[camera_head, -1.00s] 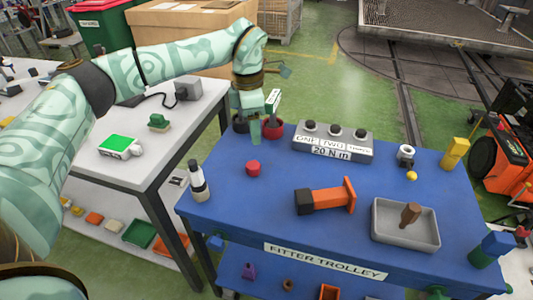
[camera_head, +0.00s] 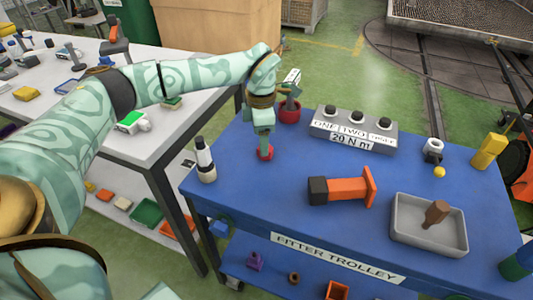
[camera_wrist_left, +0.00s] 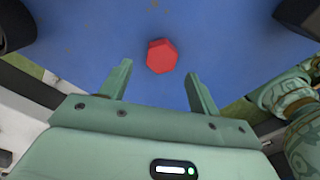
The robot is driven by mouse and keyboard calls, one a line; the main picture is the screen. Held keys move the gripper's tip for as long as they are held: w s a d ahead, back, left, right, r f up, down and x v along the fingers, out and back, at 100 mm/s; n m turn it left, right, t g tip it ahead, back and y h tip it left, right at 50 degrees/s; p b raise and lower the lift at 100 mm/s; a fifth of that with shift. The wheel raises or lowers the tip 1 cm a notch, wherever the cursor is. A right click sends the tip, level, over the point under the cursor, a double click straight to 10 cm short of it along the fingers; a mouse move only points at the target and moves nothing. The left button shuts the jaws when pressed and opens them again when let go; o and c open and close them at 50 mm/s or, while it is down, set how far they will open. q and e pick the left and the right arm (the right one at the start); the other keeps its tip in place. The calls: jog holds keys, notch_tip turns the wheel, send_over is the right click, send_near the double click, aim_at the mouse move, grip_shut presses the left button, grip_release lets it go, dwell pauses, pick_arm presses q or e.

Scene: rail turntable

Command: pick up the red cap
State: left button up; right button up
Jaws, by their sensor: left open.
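The red cap (camera_head: 265,153) lies on the blue top of the fitter trolley (camera_head: 260,208), near its left side. In the head view my left gripper (camera_head: 264,148) is right above the cap and partly covers it. In the left wrist view the whole cap (camera_wrist_left: 161,56) shows as a red faceted piece on the blue surface. It lies beyond the two spread fingertips of my left gripper (camera_wrist_left: 158,76), roughly centred between them. The gripper is open and holds nothing. My right gripper does not show.
A black-and-white bottle (camera_head: 205,162) stands left of the cap. An orange-and-black tool (camera_head: 342,188) lies to the right. Behind are a red pot (camera_head: 289,113) and a grey box (camera_head: 352,132) with black knobs. A grey tray (camera_head: 402,229) holds a brown piece.

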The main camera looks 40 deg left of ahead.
aim_at(271, 148)
pick_arm(q)
notch_tip(271, 148, down, 3)
jog(key=shift+f+b, duration=0.1)
jog(key=shift+b, duration=0.3)
jog(key=shift+c, duration=1.2)
jog(key=c, duration=0.8)
